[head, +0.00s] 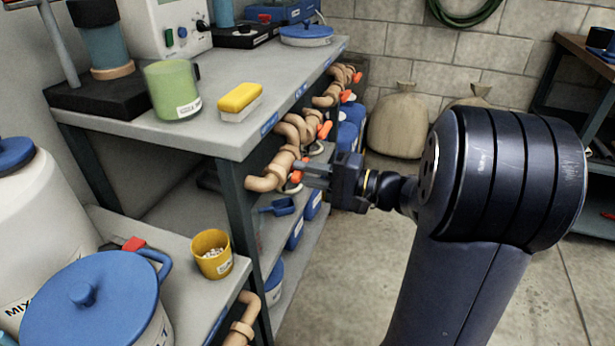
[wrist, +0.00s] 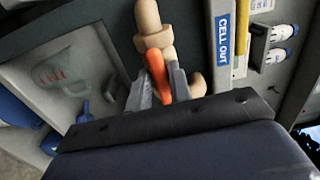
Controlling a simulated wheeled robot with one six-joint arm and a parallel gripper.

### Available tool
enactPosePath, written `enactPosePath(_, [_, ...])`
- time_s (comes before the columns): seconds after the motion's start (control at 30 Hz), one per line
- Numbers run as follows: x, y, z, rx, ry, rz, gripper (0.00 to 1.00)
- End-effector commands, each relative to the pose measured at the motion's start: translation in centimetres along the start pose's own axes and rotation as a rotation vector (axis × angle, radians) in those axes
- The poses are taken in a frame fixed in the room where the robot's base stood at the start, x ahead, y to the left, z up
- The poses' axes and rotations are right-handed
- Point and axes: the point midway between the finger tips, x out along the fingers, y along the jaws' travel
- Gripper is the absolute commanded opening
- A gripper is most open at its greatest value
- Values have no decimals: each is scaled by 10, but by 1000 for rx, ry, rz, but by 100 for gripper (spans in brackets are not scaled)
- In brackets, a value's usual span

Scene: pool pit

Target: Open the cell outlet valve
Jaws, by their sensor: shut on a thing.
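The cell outlet valve is a tan pipe fitting (wrist: 153,38) with an orange lever handle (wrist: 157,70), beside a blue "CELL OUT" label (wrist: 223,38) in the wrist view. In the head view the valve pipe (head: 284,160) runs along the side of the workbench, below its top edge. My gripper (head: 303,170) reaches it from the right. In the wrist view my gripper (wrist: 160,84) has one finger on each side of the orange handle and is shut on it. The fingers partly hide the handle and the pipe behind it.
More tan pipes with orange handles (head: 347,96) lie farther along the same bench side (head: 150,120). A shelf below holds blue containers (head: 313,204) and a blue scoop (head: 278,207). A yellow cup (head: 211,254) stands at the lower left. The floor (head: 330,260) is clear.

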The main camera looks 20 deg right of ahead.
Motion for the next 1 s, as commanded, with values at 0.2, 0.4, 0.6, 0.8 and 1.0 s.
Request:
enactPosePath(0.2, [0,1,1,0,-1,2,0])
enactPosePath(0.4, [0,1,0,1,-1,2,28])
enactPosePath(0.6, [0,1,0,1,-1,1,36])
enactPosePath(0.8, [-3,0,0,0,1,1,36])
enactPosePath(1.0, [-26,-1,-1,1,5,1,36])
